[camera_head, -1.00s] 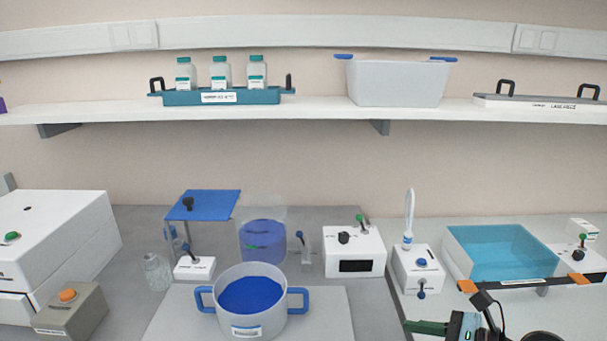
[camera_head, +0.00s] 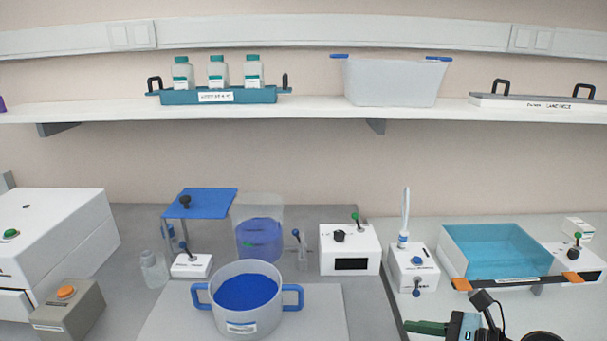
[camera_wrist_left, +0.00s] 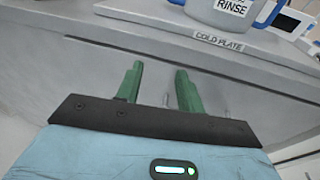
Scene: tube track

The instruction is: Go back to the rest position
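My left gripper (camera_wrist_left: 158,88) shows only in the left wrist view. Its two green fingers stand apart with nothing between them, in front of the bench's front face and near its edge. My right gripper (camera_head: 428,327) is at the bottom right of the head view. One green finger shows clearly, pointing left; whether the jaws are open is not clear. No object shows in it.
A pot with blue liquid (camera_head: 228,316) stands on the cold plate (camera_head: 175,320). A blue-filled tray (camera_head: 495,252) and a white switch box (camera_head: 413,269) are near my right gripper. Bottles in a teal rack (camera_head: 220,97) and a grey tub (camera_head: 394,82) stand on the shelf.

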